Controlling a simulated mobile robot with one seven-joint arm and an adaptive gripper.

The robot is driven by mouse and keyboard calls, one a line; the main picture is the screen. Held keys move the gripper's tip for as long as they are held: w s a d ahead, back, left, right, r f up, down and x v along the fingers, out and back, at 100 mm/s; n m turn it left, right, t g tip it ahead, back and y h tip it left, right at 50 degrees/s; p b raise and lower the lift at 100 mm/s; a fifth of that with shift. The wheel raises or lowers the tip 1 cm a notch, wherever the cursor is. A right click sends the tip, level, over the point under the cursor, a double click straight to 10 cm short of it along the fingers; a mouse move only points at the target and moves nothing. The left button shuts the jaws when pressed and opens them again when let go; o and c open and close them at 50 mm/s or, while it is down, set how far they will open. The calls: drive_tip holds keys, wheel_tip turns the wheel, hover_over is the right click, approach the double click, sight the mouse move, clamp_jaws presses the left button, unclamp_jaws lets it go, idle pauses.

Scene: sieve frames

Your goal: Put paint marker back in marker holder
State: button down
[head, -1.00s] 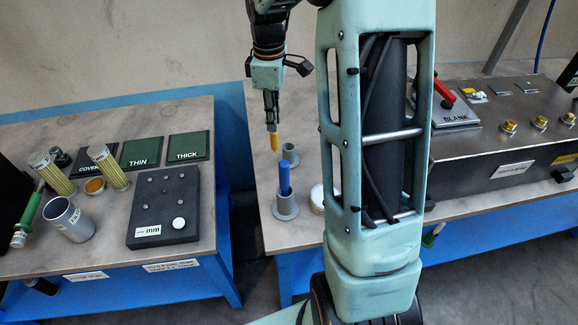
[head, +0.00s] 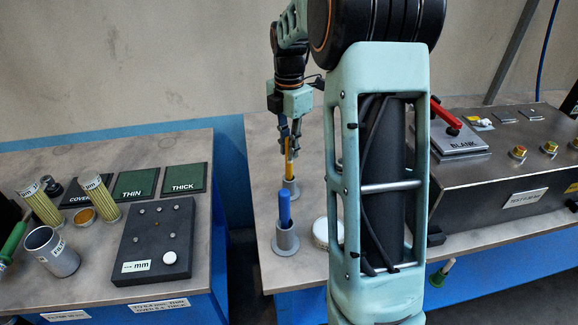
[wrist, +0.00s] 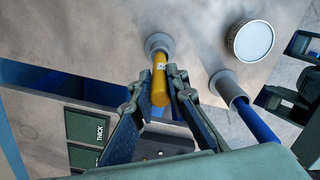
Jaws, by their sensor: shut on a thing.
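My gripper (head: 290,150) points down and is shut on the yellow paint marker (head: 289,169).
A round white-topped tin (head: 321,232) stands right of the nearer holder. A metal control box (head: 500,175) with knobs fills the bench's right side. Across a gap, the left table bears a dark gauge block (head: 160,240), a grey cup (head: 52,251) and green plates (head: 183,178).

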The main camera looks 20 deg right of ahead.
hover_over(289, 178)
drive_tip(key=w, duration=0.1)
drive_tip(key=shift+d+f, duration=0.2)
drive_tip(key=shift+f, duration=2.05)
drive_tip(key=shift+f, duration=0.2)
drive_tip(key=c, duration=1.9)
unclamp_jaws()
wheel_tip(289, 178, up, 12)
drive_tip(key=shift+r, duration=0.25)
